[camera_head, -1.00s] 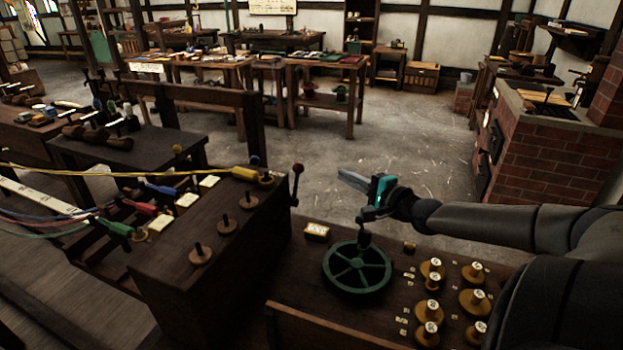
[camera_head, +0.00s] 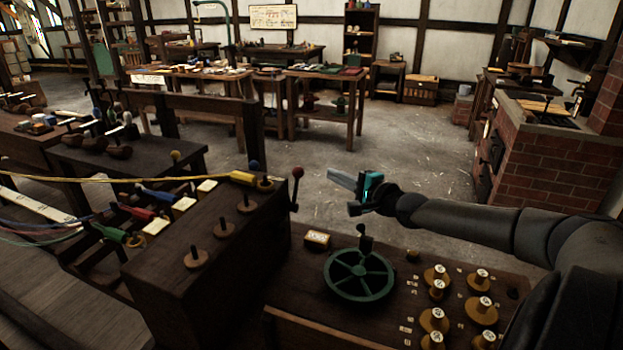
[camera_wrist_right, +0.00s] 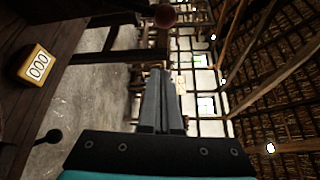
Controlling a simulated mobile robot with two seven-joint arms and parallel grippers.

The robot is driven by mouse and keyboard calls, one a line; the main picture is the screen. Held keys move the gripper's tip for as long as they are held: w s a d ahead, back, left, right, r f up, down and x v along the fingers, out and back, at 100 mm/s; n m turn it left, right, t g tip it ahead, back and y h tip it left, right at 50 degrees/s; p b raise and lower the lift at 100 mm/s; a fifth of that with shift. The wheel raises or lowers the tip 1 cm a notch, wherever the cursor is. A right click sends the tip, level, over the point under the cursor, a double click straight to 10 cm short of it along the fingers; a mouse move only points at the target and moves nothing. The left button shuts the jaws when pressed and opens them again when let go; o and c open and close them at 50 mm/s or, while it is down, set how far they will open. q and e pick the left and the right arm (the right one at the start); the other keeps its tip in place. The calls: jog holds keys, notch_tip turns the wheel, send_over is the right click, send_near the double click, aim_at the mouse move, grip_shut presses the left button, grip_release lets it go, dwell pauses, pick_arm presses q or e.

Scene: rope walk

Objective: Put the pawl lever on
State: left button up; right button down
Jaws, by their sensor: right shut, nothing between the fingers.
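The lever with a dark red ball knob (camera_head: 297,173), which I take for the pawl lever, stands upright at the right end of the dark wooden box (camera_head: 225,275). In the right wrist view its red knob (camera_wrist_right: 165,15) shows at the top, beyond the fingertips. My right gripper (camera_head: 332,177) is shut and empty, fingers pointing left toward the lever, with a gap between them. In the right wrist view the gripper's fingers (camera_wrist_right: 160,76) lie together. My left gripper is not in view.
A green spoked wheel (camera_head: 336,282) with a dark crank knob lies on the bench below my right gripper. A small counter block (camera_head: 317,239) reading 000 in the wrist view (camera_wrist_right: 37,66) sits beside it. Several brass weights (camera_head: 480,310) stand at right. Coloured strands run in from the left.

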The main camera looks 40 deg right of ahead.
aim_at(296, 188)
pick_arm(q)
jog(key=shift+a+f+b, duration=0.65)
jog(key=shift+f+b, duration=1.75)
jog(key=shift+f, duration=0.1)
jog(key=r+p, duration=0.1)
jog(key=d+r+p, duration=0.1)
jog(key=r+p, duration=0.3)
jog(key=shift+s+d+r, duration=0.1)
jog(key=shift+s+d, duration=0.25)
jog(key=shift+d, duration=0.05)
pick_arm(e)
jog(key=w+a, duration=0.3)
jog(key=w, duration=0.2)
jog(key=shift+a+r, duration=0.15)
jog(key=shift+a, duration=0.1)
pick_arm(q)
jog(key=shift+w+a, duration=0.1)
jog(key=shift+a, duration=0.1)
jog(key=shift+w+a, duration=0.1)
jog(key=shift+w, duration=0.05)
